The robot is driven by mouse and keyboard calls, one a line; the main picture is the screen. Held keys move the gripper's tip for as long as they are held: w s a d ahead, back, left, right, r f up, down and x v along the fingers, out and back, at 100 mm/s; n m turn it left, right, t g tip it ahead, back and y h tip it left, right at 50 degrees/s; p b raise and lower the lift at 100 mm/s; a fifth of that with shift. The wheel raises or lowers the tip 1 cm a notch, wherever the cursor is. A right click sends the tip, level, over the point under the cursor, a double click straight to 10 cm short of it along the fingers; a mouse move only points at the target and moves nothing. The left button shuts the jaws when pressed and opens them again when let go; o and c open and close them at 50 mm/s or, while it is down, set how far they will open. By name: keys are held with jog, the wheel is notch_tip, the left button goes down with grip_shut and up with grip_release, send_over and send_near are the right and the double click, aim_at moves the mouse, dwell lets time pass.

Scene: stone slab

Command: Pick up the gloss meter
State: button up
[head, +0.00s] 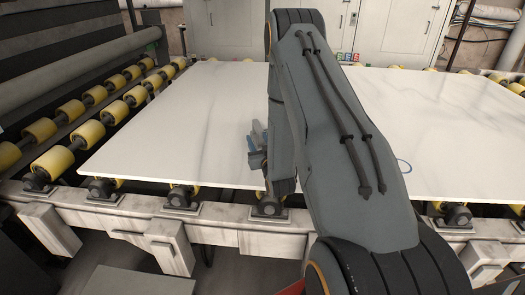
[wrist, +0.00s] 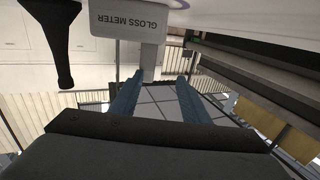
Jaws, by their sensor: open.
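The gloss meter (wrist: 125,22) is a grey box with its name printed on it, at the top of the wrist view. A narrower pale grey part (wrist: 151,60) extends from its side towards my fingers. My gripper (wrist: 160,78) is open, its two blue fingers apart, with that part's end near the left fingertip. I cannot tell whether they touch. In the head view my gripper (head: 255,146) is low over the slab's near edge, left of my arm. My arm hides most of the area there, and I cannot make out the meter clearly.
The white stone slab (head: 190,110) lies on a roller conveyor with yellow rollers (head: 40,130). A black flared object (wrist: 60,40) is beside the meter in the wrist view. The slab's left part looks clear.

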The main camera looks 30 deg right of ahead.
jog(key=shift+p+x, duration=0.7)
jog(key=shift+x, duration=2)
grip_shut()
grip_release()
jog(key=shift+b+v, duration=1.15)
jog(key=shift+v, duration=2.8)
